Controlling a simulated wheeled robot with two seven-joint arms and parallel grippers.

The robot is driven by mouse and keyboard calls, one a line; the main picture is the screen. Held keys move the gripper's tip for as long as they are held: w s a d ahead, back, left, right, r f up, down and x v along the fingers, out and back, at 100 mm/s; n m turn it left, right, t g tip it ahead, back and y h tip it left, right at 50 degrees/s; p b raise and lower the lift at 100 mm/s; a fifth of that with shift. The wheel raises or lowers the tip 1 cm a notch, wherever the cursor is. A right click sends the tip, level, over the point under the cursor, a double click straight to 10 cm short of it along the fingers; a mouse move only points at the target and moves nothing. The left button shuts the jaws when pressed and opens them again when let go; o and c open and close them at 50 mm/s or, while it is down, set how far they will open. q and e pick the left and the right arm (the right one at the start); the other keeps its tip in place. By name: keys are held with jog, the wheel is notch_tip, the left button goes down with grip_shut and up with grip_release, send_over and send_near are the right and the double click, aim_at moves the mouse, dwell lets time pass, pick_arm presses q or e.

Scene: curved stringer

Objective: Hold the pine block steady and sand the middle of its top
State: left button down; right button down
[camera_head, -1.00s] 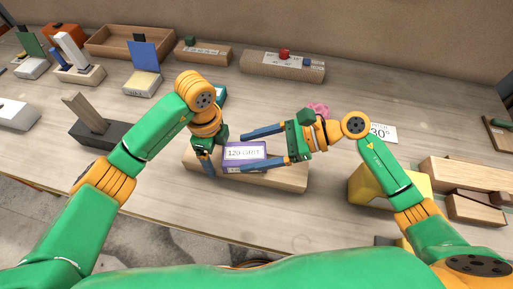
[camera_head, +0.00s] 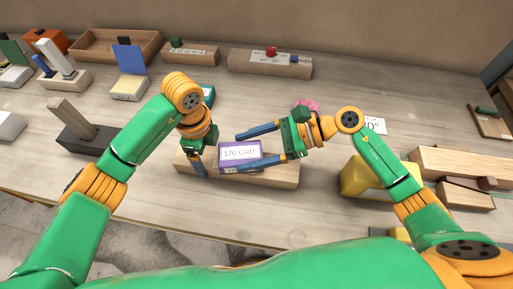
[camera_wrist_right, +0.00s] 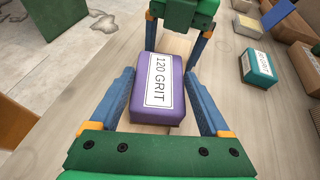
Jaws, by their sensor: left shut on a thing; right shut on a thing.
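The pine block (camera_head: 285,178) lies flat on the table in front of me. A purple sanding block (camera_head: 240,165) labelled 120 GRIT sits over its top, left of the middle. My right gripper (camera_head: 231,153) is shut on the sanding block, one finger along each side; the block also shows between the fingers in the right wrist view (camera_wrist_right: 172,95). My left gripper (camera_head: 198,163) points down at the pine block's left end and is shut on it. One left finger shows on the near side; the far one is mostly hidden in the head view.
A teal grit block (camera_head: 209,96) lies behind my left wrist. A yellow piece (camera_head: 354,176) stands under my right forearm. A dark base with an upright stick (camera_head: 85,135) is at left. Wooden trays and blocks line the back; more wood (camera_head: 465,163) lies at right.

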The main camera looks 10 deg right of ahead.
pick_arm(q)
jog(key=shift+d, duration=0.15)
pick_arm(e)
jog(key=shift+w+a, duration=0.1)
jog(key=shift+a, duration=0.35)
jog(key=shift+d, duration=0.1)
jog(key=shift+d, duration=0.75)
jog(key=shift+s+d+r, duration=0.1)
jog(key=shift+s+d, duration=0.3)
jog(key=shift+d, duration=0.2)
jog(key=shift+w+a, duration=0.3)
jog(key=shift+a, duration=0.5)
jog(key=shift+w+a, duration=0.25)
jog(key=shift+a, duration=0.5)
